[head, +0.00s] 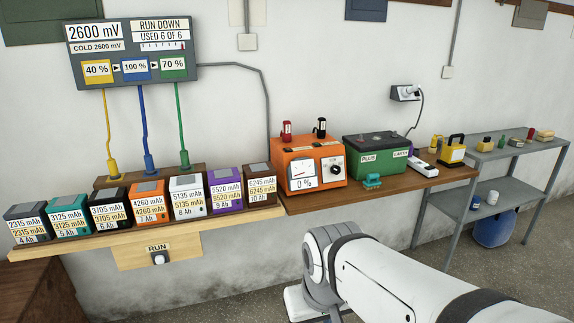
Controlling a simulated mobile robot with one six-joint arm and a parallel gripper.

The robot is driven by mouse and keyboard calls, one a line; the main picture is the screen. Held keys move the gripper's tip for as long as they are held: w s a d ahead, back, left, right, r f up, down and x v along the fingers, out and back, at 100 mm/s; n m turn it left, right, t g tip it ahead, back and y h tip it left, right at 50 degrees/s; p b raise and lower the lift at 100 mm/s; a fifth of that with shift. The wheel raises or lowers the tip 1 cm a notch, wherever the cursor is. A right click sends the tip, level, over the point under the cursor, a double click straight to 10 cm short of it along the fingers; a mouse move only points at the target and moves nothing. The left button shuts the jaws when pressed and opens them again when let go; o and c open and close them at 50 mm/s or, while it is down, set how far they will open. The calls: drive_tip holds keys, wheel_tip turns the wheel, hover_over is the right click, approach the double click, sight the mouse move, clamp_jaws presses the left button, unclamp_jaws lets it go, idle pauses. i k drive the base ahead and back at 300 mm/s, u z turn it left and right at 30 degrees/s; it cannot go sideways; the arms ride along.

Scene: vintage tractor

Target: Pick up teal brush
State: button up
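A small teal object (372,181), which looks like the teal brush, lies on the brown wooden bench (320,203). It is near the front edge, just in front of the green battery (376,153) marked PLUS and EARTH. It is small in the view, so its bristles cannot be made out clearly. My white arm reaches in from the lower right, in front of and below the bench. The fingers of my gripper do not show, and nothing is seen touching the teal object.
An orange charger (309,164) stands left of the green battery. A white power strip (423,163) and a yellow-black item (452,152) lie to the right. Several battery blocks (148,201) line the left shelf. A grey metal rack (500,150) stands at right.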

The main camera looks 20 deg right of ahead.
sight(372, 182)
drive_tip(key=z, duration=0.6)
drive_tip(key=i, duration=1.65)
drive_tip(key=z, duration=0.6)
drive_tip(key=i, duration=0.45)
drive_tip(key=z, duration=0.35)
drive_tip(key=k, duration=0.8)
drive_tip(key=z, duration=0.2)
drive_tip(key=i, duration=0.8)
drive_tip(key=u, duration=0.1)
